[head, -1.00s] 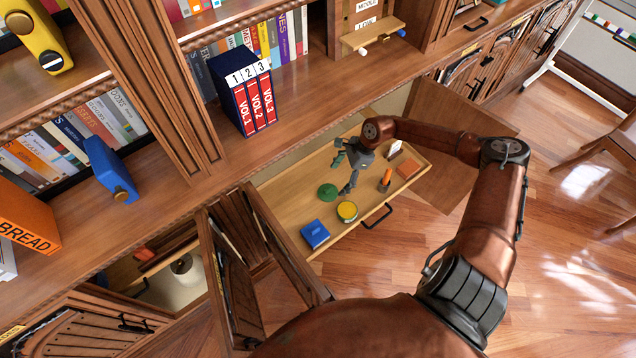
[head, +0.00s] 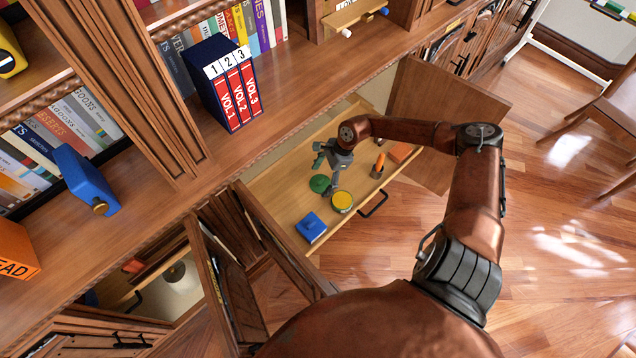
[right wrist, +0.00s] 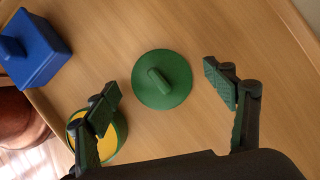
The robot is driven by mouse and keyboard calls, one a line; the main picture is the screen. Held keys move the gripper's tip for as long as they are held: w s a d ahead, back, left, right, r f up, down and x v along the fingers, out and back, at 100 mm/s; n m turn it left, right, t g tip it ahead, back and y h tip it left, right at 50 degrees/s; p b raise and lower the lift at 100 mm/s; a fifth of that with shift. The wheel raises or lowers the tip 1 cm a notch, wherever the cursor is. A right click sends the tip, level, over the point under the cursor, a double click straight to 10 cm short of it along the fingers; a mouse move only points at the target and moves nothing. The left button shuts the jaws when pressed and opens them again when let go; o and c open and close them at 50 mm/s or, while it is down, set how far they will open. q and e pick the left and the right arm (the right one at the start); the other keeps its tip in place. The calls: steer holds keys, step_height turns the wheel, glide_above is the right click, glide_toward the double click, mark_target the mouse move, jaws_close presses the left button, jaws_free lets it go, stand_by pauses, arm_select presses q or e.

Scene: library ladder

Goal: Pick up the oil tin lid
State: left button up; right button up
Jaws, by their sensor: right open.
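The oil tin lid is a green disc with a raised bar handle. It lies flat on the wooden drawer floor in the head view (head: 319,184) and in the right wrist view (right wrist: 162,80). My right gripper (head: 326,174) is open and empty above it. In the right wrist view the two fingers (right wrist: 162,96) stand apart on either side of the lid, with clear space to both. A round green tin with yellow inside or on top (head: 342,201) stands beside the lid, partly behind the left finger in the right wrist view (right wrist: 110,146). My left gripper is not in view.
The drawer (head: 280,200) is pulled out below the shelf. It also holds a blue block with a knob (head: 311,227), an orange upright object (head: 379,164) and an orange block (head: 401,152). Open cabinet doors (head: 262,250) stand at the left. Free drawer floor lies around the lid.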

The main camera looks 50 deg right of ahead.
steer(key=shift+f, duration=0.1)
steer(key=shift+c, duration=0.4)
steer(key=c, duration=1)
steer(key=shift+o, duration=0.2)
